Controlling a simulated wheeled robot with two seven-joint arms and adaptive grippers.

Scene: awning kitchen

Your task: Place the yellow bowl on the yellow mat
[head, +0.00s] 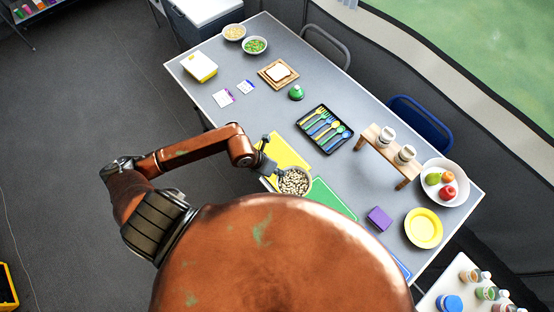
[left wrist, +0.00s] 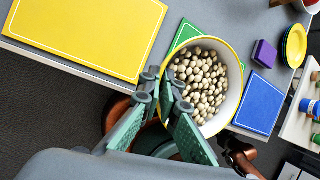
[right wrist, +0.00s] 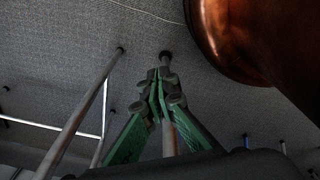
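The yellow bowl (head: 294,181), filled with pale beans, is over the green mat (head: 333,198), beside the yellow mat (head: 286,152). Its yellow rim shows in the left wrist view (left wrist: 236,75). I cannot tell whether it touches the table. The yellow mat is bare in the left wrist view (left wrist: 90,32). My left gripper (head: 264,160) is at the bowl's left edge, its fingers (left wrist: 164,82) nearly together with the rim between them. My right gripper (right wrist: 158,82) is shut and empty, low near the floor and metal legs; my own body hides it in the head view.
A blue mat (left wrist: 259,102) lies beyond the green one. A purple box (head: 379,218), yellow plate (head: 424,228), cutlery tray (head: 341,144), small wooden stand (head: 373,142) and fruit bowl (head: 462,192) stand around. A green dome (head: 296,92) sits farther up the grey table.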

